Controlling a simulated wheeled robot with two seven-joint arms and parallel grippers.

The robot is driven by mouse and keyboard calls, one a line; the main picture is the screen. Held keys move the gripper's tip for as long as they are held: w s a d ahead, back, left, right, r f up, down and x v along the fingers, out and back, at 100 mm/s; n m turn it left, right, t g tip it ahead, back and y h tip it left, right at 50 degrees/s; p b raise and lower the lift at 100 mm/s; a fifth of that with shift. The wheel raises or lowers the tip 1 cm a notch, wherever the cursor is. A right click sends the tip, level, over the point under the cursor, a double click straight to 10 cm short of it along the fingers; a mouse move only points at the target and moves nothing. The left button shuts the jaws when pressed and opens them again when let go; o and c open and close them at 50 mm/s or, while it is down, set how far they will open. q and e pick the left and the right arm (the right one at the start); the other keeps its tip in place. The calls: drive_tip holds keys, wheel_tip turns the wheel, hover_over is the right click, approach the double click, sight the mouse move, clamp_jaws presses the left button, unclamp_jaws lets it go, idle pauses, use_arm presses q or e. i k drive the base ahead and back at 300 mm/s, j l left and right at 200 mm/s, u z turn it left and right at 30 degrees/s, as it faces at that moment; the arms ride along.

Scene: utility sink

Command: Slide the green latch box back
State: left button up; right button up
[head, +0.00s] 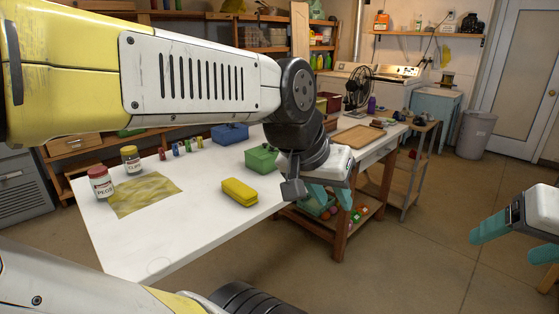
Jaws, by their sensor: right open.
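The green latch box (262,159) sits on the white table toward its far right edge. The box's right side is close to or partly behind the dark wrist of my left arm; I cannot tell whether they touch. My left gripper (318,195) hangs at the table's right edge, right of the box. Its teal fingers are partly hidden by the wrist, so I cannot see its opening. My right gripper (514,243) is at the far right, open and empty, over the floor and away from the table.
A yellow case (240,192) lies in front of the green box, and a blue box (230,133) stands behind it. Two jars (101,182), a yellowish cloth (145,195) and several small bottles (188,146) are at left. The table's front middle (190,230) is clear.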

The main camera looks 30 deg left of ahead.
sight(264, 164)
drive_tip(key=u, duration=1.15)
drive_tip(key=i+l+u, duration=0.2)
drive_tip(key=i, duration=0.3)
drive_tip(key=i+l+u, duration=0.2)
drive_tip(key=i, duration=0.25)
drive_tip(key=i+l+u, duration=0.2)
drive_tip(key=i+l, duration=0.2)
drive_tip(key=i, duration=0.05)
